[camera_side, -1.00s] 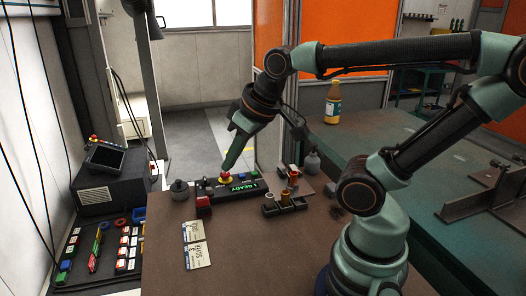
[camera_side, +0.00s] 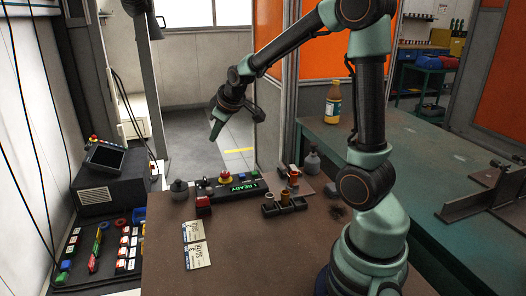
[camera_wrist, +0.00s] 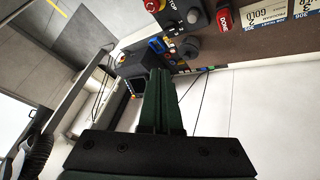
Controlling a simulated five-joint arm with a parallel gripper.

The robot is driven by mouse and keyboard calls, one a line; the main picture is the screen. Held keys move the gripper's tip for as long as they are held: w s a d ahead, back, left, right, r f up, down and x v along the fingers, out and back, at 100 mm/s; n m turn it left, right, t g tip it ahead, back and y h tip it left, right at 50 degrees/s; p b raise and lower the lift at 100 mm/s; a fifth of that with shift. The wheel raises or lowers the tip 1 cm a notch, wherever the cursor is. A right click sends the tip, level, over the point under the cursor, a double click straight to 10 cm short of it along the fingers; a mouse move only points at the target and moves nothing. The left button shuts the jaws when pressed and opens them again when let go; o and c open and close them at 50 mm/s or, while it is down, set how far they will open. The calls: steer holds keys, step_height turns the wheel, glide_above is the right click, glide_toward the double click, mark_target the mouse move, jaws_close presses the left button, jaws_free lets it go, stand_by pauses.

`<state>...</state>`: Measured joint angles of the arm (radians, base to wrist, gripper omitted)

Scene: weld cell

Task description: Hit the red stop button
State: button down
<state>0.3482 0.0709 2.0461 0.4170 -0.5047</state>
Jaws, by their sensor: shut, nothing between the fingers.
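The red stop button (camera_side: 225,176) sits on a yellow collar at the left part of a black control panel (camera_side: 240,192) on the brown table. The panel's green display (camera_side: 238,186) reads READY. In the wrist view the red button (camera_wrist: 153,5) is at the top edge, partly cut off, with the word STOP beside it. My gripper (camera_side: 213,139) is shut and empty, in the air well above the button and apart from it. Its fingers (camera_wrist: 161,72) are together in the wrist view.
A grey console (camera_side: 110,180) with a second red button (camera_side: 93,137) stands at the left. Near the panel are a red block (camera_side: 203,201), a dark knobbed object (camera_side: 179,186), a small black holder (camera_side: 285,206) and two printed plates (camera_side: 196,245). A bottle (camera_side: 333,100) stands on the green table.

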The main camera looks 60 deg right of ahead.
steer(key=h, duration=0.1)
glide_above(227, 173)
step_height(227, 173, down, 5)
steer(key=shift+w+r+n, duration=0.1)
steer(key=shift+n, duration=0.2)
steer(key=shift+f, duration=4.4)
steer(key=shift+f, duration=0.15)
steer(key=shift+d+f, duration=0.1)
steer(key=shift+f, duration=0.2)
